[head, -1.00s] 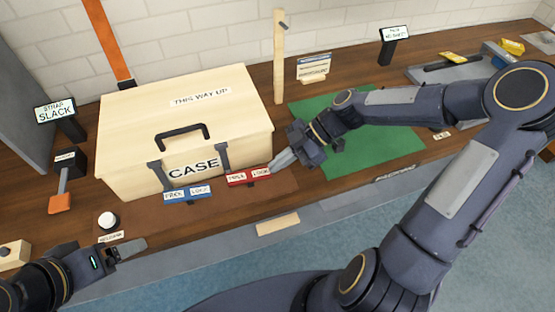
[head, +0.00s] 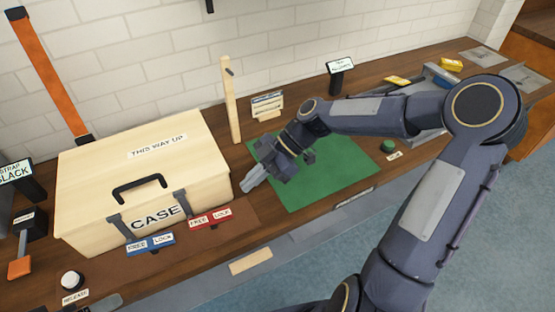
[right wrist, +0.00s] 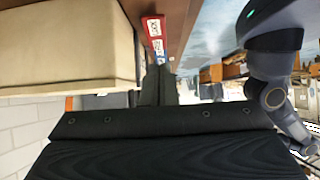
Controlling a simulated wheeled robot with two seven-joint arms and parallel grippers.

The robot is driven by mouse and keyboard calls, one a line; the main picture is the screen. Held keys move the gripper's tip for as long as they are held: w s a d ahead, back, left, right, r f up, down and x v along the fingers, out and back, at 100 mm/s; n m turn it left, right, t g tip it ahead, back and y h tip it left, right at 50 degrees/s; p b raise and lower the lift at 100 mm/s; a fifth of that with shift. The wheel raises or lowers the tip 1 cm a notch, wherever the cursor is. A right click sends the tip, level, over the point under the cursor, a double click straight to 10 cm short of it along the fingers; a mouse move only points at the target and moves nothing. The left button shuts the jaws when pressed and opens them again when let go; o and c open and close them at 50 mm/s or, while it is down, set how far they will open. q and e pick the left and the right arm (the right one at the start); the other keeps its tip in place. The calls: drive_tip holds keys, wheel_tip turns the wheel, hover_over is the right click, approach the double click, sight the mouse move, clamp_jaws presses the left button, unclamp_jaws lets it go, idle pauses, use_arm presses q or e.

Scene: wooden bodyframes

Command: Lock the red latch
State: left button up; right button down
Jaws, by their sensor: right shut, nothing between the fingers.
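The red latch (head: 210,218) is on the brown strip in front of the cream case (head: 145,185), with FREE on its left and LOCK on its right. A small dark tab shows at its front edge; I cannot tell its exact setting. My right gripper (head: 248,187) is shut and empty, right of the case and just behind and right of the latch, apart from it. In the right wrist view the red latch (right wrist: 153,27) lies beyond the dark fingers (right wrist: 158,85). Only a grey tip of my left gripper (head: 104,303) shows at the bottom left.
A blue latch (head: 150,243) sits left of the red one. A white release button (head: 71,280) is at the front left. A green mat (head: 320,175) lies under my right arm. A wooden post (head: 231,100) and a small sign (head: 267,104) stand behind.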

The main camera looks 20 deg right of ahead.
drive_tip(key=v, duration=0.6)
drive_tip(key=shift+w+r, duration=0.15)
drive_tip(key=shift+r, duration=0.15)
drive_tip(key=s+m+t+h, duration=0.6)
drive_tip(key=s+m, duration=1.2)
drive_tip(key=m, duration=0.2)
drive_tip(key=shift+d+h, duration=0.4)
drive_tip(key=shift+s, duration=0.15)
